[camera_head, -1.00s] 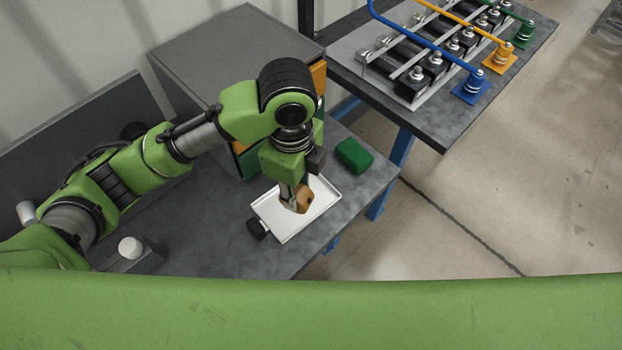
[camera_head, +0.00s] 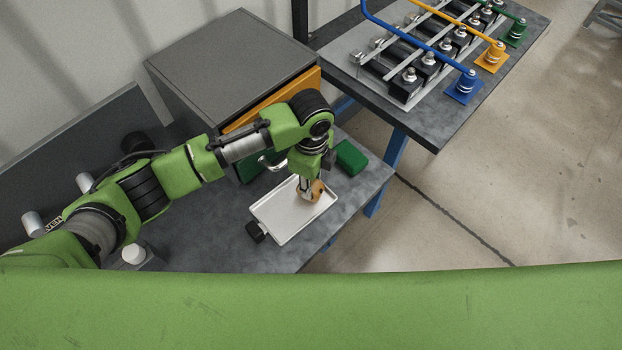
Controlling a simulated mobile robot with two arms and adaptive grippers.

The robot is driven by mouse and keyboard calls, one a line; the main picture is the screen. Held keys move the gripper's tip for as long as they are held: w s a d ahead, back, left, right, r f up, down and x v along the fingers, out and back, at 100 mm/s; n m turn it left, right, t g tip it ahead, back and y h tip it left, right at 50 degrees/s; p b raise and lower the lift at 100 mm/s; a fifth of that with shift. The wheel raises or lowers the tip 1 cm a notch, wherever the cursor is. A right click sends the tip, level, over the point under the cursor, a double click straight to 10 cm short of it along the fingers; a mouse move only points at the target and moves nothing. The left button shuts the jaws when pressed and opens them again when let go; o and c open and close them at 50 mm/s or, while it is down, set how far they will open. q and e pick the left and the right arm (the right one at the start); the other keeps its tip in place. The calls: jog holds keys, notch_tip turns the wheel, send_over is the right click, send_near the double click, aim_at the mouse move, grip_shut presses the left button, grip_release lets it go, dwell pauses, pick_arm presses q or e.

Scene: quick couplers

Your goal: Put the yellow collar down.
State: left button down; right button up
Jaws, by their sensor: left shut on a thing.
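The yellow collar (camera_head: 317,191) is a small orange-yellow piece at the tip of my left gripper (camera_head: 309,193). My left gripper points down and is shut on the collar. It is over the right part of a white tray (camera_head: 275,218) on the dark bench. I cannot tell whether the collar touches the tray. The gripper hides part of the collar. My right gripper is not in view.
A green block (camera_head: 350,157) lies behind the tray. A black knob (camera_head: 256,232) is at the tray's left corner. A grey cabinet (camera_head: 225,60) with an orange drawer front stands behind my arm. A second table (camera_head: 440,130) holds couplers with coloured pipes.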

pick_arm(q)
jog(key=shift+f, duration=0.1)
jog(key=c, duration=1.6)
grip_release()
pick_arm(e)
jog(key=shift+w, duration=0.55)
pick_arm(q)
notch_tip(320, 180, up, 12)
jog(key=shift+r+b, duration=0.1)
jog(key=shift+b, duration=1.15)
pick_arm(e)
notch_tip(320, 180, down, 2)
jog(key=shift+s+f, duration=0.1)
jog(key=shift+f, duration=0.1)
